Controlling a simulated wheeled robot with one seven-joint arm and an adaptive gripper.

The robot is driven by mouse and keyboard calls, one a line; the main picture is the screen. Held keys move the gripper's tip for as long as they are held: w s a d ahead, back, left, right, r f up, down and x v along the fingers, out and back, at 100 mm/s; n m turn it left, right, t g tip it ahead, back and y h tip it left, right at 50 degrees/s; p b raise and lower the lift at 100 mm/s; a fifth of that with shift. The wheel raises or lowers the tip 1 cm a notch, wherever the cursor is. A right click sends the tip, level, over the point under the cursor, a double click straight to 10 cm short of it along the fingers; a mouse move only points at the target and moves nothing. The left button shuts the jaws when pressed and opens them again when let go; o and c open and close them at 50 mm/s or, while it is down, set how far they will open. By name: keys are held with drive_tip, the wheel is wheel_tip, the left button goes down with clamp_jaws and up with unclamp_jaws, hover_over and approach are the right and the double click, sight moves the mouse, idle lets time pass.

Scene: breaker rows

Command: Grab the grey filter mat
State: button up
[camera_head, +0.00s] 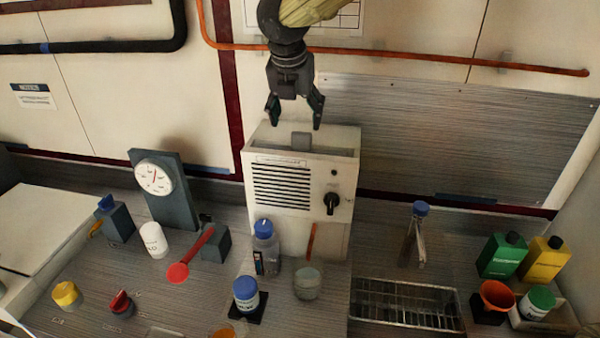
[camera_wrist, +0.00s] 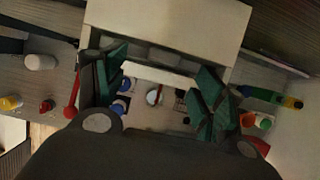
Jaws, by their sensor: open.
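A small grey block-like piece (camera_head: 301,141), which looks like the top of the grey filter mat, stands up in the open top of a white cabinet (camera_head: 342,178). The rest of it is hidden inside. My gripper (camera_head: 295,117) hangs pointing down just above the cabinet's open top, with its fingers spread and nothing between them. The grey piece is a little below and between the fingertips, apart from them. In the wrist view my gripper (camera_wrist: 160,88) is open, and the cabinet (camera_wrist: 185,20) fills the upper middle; the mat is not clear there.
An orange pipe (camera_head: 430,56) runs along the wall behind my arm. A gauge (camera_head: 154,178) stands left of the cabinet. Bottles, including a blue-capped one (camera_head: 266,248), stand in front, and a wire rack (camera_head: 405,304) is at the right.

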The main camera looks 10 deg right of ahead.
sight(301, 134)
drive_tip(key=x, duration=0.3)
drive_tip(key=shift+w+p, duration=0.15)
drive_tip(key=shift+p, duration=0.15)
drive_tip(key=shift+d+f+p, duration=0.25)
drive_tip(key=shift+f+p, duration=0.35)
drive_tip(key=shift+p+x, duration=0.7)
drive_tip(key=shift+x, duration=1.35)
drive_tip(key=shift+d, duration=0.1)
drive_tip(key=c, duration=1.5)
